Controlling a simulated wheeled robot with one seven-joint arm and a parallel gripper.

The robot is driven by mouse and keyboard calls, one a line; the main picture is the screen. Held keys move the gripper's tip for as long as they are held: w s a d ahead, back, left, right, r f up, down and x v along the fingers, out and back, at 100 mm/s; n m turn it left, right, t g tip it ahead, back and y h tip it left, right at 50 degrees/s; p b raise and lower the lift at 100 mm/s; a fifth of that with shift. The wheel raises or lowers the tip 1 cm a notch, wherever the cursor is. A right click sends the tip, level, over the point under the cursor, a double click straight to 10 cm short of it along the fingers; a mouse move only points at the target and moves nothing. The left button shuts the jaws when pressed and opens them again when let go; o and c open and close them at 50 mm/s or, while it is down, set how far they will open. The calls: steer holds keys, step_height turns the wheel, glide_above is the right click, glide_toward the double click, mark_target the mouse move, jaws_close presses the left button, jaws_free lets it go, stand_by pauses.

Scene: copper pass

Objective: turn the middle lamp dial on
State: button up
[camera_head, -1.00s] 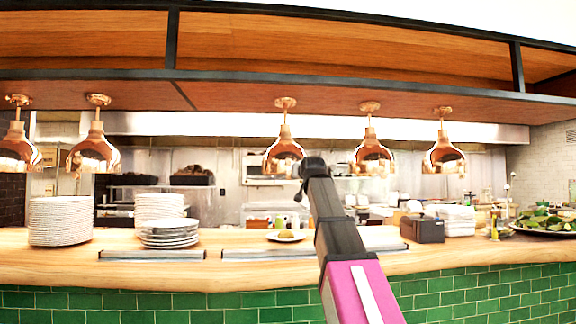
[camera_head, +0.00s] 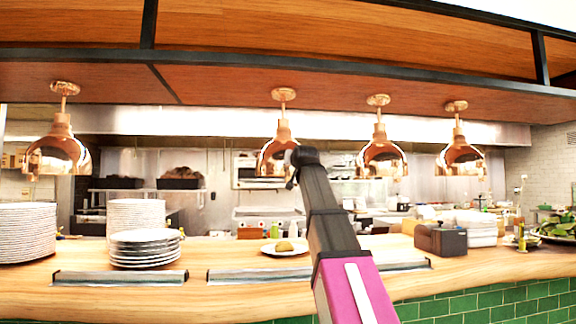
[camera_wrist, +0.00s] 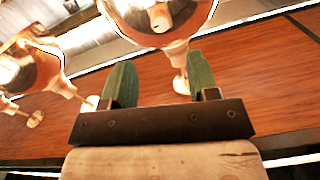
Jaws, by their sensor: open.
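Copper lamps hang in a row under the wooden shelf, and no dial can be made out on them. In the head view my gripper (camera_head: 300,160) shows as a dark end in front of the copper lamp (camera_head: 277,148) left of the picture's middle. Other lamps hang to its right (camera_head: 381,155), farther right (camera_head: 460,157) and at the far left (camera_head: 58,152). In the wrist view my gripper (camera_wrist: 160,74) has its green fingers apart with nothing held. A large copper lamp (camera_wrist: 160,18) lies beyond the fingertips; its stem is near the right finger. I cannot tell whether they touch.
The wooden counter (camera_head: 210,300) below bears plate stacks (camera_head: 145,247), a plate with food (camera_head: 285,247) and a dark box (camera_head: 440,239). The shelf's wooden underside (camera_head: 215,85) spans above the lamps. Another copper lamp (camera_wrist: 30,68) is left in the wrist view.

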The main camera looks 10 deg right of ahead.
steer(key=w, duration=1)
steer(key=shift+w+a, duration=0.15)
steer(key=shift+w, duration=0.05)
steer(key=c, duration=0.9)
